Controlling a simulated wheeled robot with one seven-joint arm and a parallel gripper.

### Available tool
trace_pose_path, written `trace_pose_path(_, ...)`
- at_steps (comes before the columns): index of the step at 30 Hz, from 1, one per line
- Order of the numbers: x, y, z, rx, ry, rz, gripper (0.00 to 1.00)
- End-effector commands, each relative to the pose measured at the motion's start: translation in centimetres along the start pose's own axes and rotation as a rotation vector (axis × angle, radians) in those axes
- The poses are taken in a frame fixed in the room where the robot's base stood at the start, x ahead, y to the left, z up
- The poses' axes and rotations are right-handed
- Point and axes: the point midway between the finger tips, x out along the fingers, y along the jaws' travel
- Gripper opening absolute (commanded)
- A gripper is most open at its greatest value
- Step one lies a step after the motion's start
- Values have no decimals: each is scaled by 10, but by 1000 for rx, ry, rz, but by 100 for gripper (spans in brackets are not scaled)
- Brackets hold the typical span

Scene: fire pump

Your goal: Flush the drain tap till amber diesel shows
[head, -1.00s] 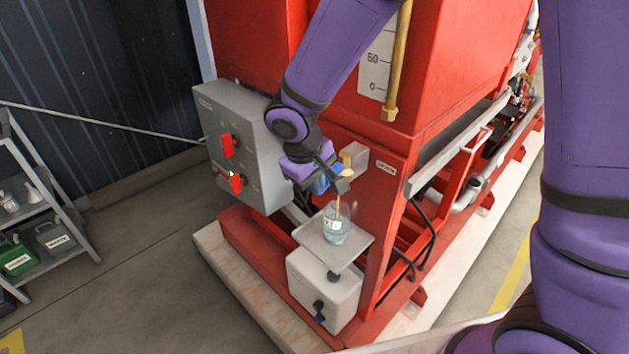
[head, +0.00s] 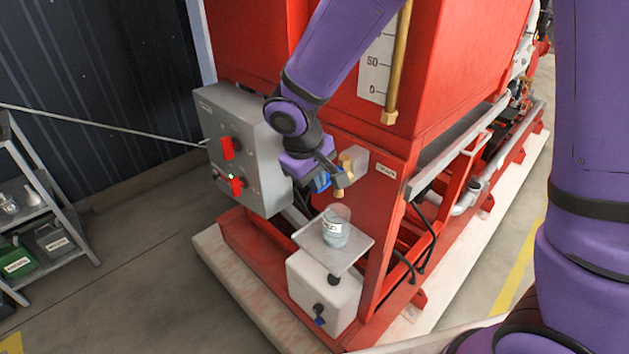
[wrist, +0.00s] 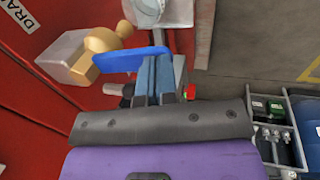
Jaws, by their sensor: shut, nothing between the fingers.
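The brass drain tap (head: 346,162) sticks out of the red skid's end panel. It also shows in the wrist view (wrist: 102,45), with its blue lever (wrist: 128,60). In the head view the blue lever (head: 321,183) is partly hidden by my gripper (head: 345,178). In the wrist view my gripper (wrist: 163,78) is shut and empty, its fingertips close beside the lever; I cannot tell if they touch. A labelled glass beaker (head: 335,228) stands upright on a grey plate (head: 352,250) below the tap. Its contents look pale blue-grey. No stream shows under the tap.
A grey control box (head: 245,150) with red handles is left of my gripper. A white box (head: 325,285) with a knob is under the plate. A shelf rack (head: 45,215) with containers stands far left. Open floor lies between.

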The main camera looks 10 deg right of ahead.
Motion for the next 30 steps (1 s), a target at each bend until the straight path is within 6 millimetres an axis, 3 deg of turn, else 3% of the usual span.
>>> trace_pose_path(11, -6, 2, -2, 1, 3, 0, 0)
trace_pose_path(30, -120, 18, -6, 3, 2, 0, 0)
